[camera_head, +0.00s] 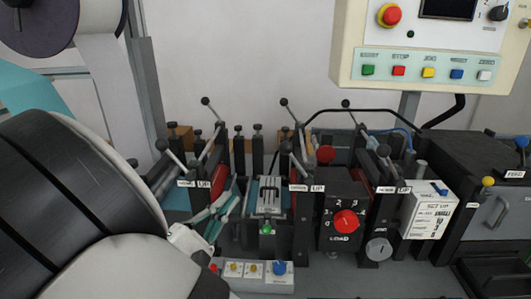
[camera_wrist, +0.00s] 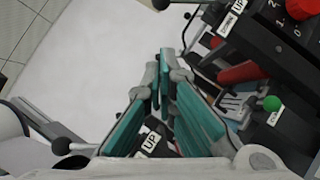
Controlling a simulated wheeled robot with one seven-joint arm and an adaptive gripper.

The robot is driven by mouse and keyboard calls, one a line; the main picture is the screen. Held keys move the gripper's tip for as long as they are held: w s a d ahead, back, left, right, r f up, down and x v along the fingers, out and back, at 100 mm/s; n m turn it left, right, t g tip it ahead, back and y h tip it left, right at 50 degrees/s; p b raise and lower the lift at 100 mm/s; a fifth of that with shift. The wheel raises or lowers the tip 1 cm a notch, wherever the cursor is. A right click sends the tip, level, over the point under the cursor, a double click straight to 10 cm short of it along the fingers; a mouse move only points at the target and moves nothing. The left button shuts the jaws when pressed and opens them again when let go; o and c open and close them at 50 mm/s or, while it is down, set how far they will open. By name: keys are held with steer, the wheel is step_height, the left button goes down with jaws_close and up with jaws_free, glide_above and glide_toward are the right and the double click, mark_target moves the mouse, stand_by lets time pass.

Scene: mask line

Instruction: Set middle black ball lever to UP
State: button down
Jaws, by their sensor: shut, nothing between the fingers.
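The middle black ball lever (camera_head: 286,146) stands at the centre station, its rod slanting up and left from the pivot beside a white label and an UP label (camera_head: 318,188). A black ball (camera_wrist: 215,43) by an UP label (camera_wrist: 237,31) in the wrist view appears to be this lever. My gripper (camera_head: 230,190), with teal finger pads, is left of and below the middle lever, apart from it. In the wrist view my gripper (camera_wrist: 163,62) is shut and empty, its fingers pointing towards the top of the picture.
Similar levers stand left (camera_head: 161,144) and right (camera_head: 383,150). Other ball-tipped rods (camera_head: 283,101) rise behind. A red knob (camera_head: 346,221) is right of the middle station, and a green knob (camera_head: 266,228) is below. A button box (camera_head: 252,273) sits in front.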

steer(key=p+x, duration=0.1)
steer(key=x, duration=0.5)
steer(key=s+d+r+p+x, duration=0.1)
steer(key=p+x, duration=0.1)
steer(key=x, duration=0.4)
steer(key=shift+d+r, duration=0.3)
steer(key=shift+r, duration=0.05)
steer(key=shift+r, duration=0.1)
steer(key=shift+d+r+m, duration=0.25)
steer(key=shift+r+m, duration=0.05)
steer(key=shift+m, duration=0.1)
